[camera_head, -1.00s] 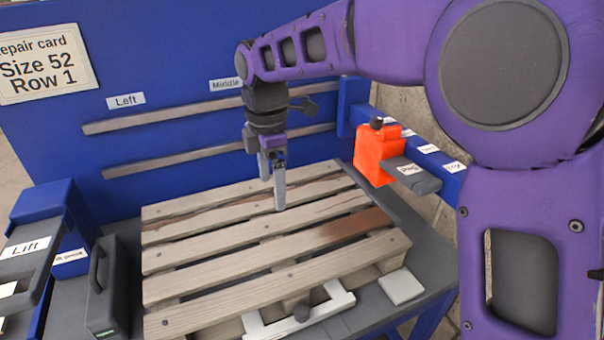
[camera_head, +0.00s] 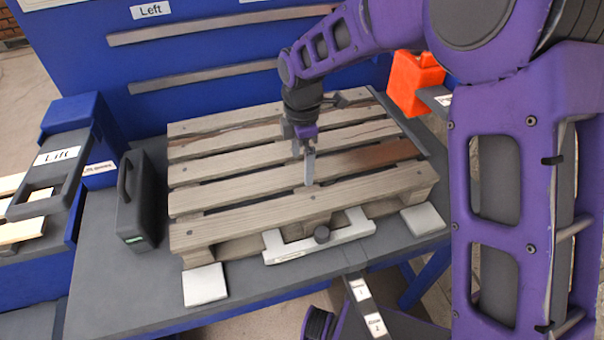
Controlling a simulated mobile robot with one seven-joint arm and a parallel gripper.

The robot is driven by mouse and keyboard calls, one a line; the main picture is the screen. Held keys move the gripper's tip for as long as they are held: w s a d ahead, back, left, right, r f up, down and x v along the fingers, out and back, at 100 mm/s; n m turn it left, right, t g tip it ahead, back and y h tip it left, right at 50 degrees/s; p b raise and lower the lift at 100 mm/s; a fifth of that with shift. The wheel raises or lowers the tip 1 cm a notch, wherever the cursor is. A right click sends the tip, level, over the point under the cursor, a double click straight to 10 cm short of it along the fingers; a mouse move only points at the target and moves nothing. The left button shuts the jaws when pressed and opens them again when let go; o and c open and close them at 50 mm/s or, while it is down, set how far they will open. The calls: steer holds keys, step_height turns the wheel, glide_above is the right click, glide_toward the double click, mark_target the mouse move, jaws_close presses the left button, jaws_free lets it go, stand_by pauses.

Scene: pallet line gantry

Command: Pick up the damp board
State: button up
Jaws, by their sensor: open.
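The wooden pallet (camera_head: 218,232) lies on the grey bench with several slats across it. The slat second from the front bears a dark brown wet-looking patch at its right and appears to be the damp board (camera_head: 392,152). A slat nearer the back has a dark reddish split or stain along it. My gripper (camera_head: 303,166) points down, open and empty, over the middle of the pallet, left of the dark patch. Its front fingertip overlaps the damp board in the picture; I cannot tell whether it touches. My arm comes in from the right.
A white bracket (camera_head: 285,251) with a dark knob sits at the pallet's front, between white pads (camera_head: 205,285). A dark handled case (camera_head: 139,200) and the Lift unit (camera_head: 62,172) stand left. An orange container (camera_head: 415,85) is behind right. The blue panel rises behind.

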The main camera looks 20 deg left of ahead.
step_height(320, 180, down, 2)
steer(key=shift+f, duration=0.1)
steer(key=c, duration=1.4)
steer(key=shift+c, duration=0.9)
